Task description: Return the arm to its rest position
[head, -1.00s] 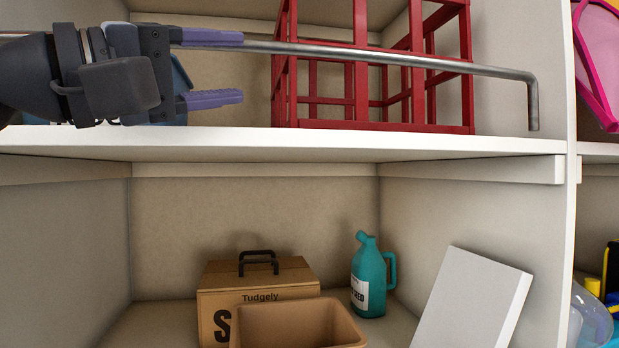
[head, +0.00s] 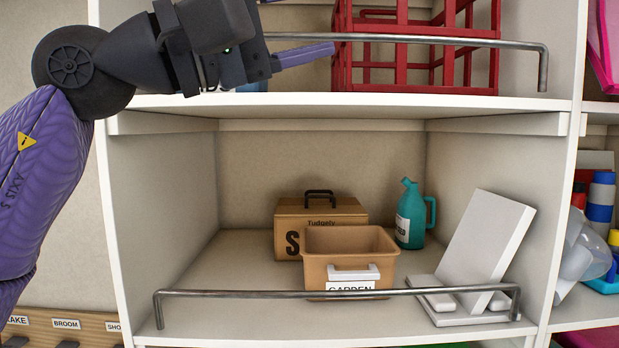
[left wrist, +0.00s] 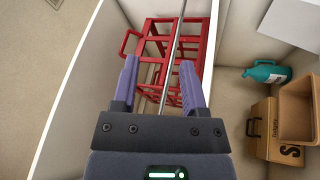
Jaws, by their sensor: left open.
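My left gripper (head: 305,22) is at the top left of the head view, in front of the upper shelf. Its purple fingers are apart and empty; the upper finger is mostly cut off by the picture's top edge. In the left wrist view the open fingers (left wrist: 159,66) point toward the red crate (left wrist: 166,30), with the metal rail (left wrist: 175,50) running between them in the picture. I cannot tell if they touch the rail. The red crate also shows on the upper shelf in the head view (head: 398,75). My right gripper is not in view.
The lower shelf holds a cardboard box (head: 320,210), a tan GARDEN bin (head: 345,245), a teal jug (head: 410,215) and a leaning white panel (head: 488,235). A metal rail (head: 230,293) crosses its front. The upper shelf edge (head: 340,101) lies just below my gripper.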

